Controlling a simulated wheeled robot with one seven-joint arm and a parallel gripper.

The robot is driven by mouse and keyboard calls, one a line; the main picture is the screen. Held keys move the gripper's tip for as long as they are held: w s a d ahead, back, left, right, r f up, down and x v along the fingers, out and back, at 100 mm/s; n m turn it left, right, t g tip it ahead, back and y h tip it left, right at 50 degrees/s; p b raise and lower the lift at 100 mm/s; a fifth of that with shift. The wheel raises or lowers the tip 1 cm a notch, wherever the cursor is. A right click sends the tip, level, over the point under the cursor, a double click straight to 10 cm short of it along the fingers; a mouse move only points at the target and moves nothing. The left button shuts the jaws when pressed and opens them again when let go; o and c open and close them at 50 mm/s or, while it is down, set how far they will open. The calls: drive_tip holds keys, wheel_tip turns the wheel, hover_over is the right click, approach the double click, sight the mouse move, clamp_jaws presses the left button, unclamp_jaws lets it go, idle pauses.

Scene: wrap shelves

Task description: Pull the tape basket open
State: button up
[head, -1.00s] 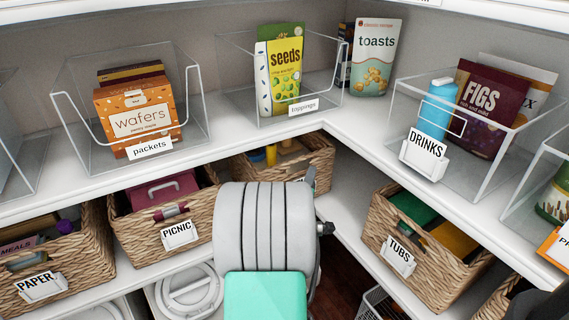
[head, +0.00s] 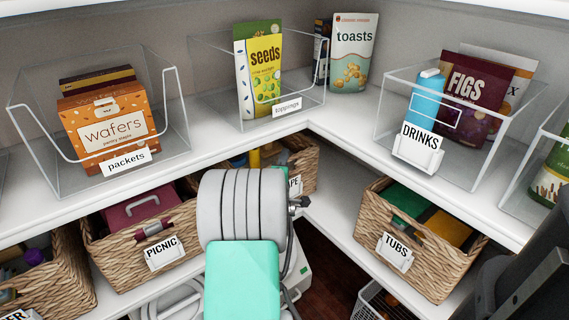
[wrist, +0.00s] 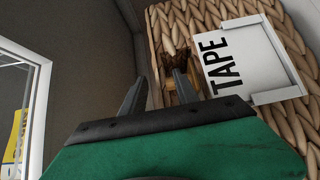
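The tape basket (head: 309,166) is a woven wicker basket on the lower shelf, in the back corner. In the head view my arm hides most of its front, and only the end of its white label shows. In the wrist view the basket (wrist: 290,45) fills the upper right, with its TAPE label turned on its side. My gripper (wrist: 162,77) has its two fingers apart at the basket's edge. The right finger is over a dark opening in the weave; the left finger is over the dark background. I cannot tell whether either touches the wicker.
The PICNIC basket (head: 117,262) stands left of my arm and the TUBS basket (head: 372,230) right of it. The upper shelf (head: 345,140) with clear bins overhangs the baskets. A wire basket (head: 372,303) is low at the right.

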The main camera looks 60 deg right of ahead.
clamp_jaws()
idle(1.4)
